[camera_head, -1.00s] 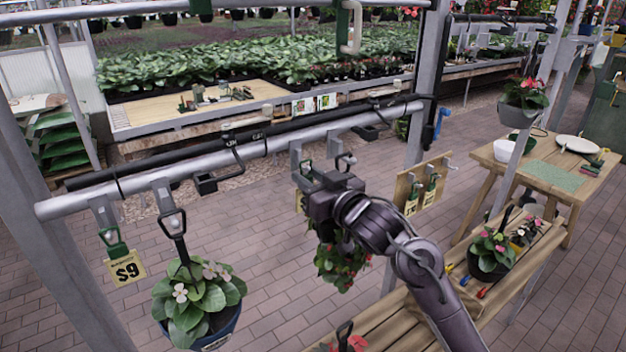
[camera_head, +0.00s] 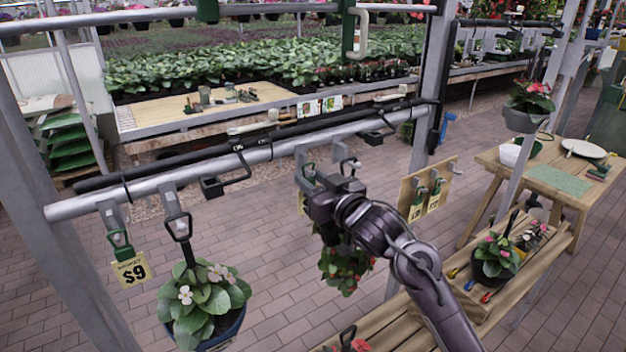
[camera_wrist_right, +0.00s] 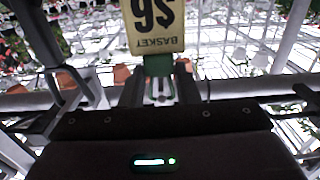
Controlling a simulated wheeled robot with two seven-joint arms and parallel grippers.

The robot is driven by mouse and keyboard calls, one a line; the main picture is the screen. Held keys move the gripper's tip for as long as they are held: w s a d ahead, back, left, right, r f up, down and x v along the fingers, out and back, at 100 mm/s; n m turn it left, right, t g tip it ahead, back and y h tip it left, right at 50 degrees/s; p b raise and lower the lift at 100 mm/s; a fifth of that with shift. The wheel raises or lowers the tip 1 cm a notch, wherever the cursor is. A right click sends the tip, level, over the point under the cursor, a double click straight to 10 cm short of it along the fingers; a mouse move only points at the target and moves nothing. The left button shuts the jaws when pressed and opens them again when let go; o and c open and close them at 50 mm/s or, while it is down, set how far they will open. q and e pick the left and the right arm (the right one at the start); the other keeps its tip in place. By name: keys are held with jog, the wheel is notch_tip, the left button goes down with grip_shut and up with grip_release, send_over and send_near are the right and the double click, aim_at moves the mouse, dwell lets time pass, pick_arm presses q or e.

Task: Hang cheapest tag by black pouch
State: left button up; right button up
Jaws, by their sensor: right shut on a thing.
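My right gripper (camera_head: 322,200) is at the rail in the middle of the head view, beside a hook. In the right wrist view it (camera_wrist_right: 160,92) is shut on the green clip (camera_wrist_right: 158,66) of a cream price tag (camera_wrist_right: 155,25). A "$9" tag (camera_head: 131,270) hangs from a hook at the left. A wooden board (camera_head: 408,193) holds tags on green clips (camera_head: 436,189); their prices are too small to read. My left gripper is out of view.
The grey rail (camera_head: 90,203) crosses the head view. A potted white-flowered plant (camera_head: 205,305) hangs at the left, and a red-flowered one (camera_head: 343,270) hangs below my right gripper. A slatted bench (camera_head: 375,325) stands at lower right.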

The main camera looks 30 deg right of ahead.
jog(key=shift+f, duration=0.2)
jog(key=shift+f, duration=0.3)
dwell(0.4)
jog(key=o, duration=0.8)
jog(key=s+b, duration=0.1)
jog(key=s, duration=0.1)
jog(key=s+b, duration=0.1)
jog(key=s, duration=0.2)
jog(key=s+d+b, duration=0.1)
jog(key=s, duration=0.1)
jog(key=shift+s, duration=0.35)
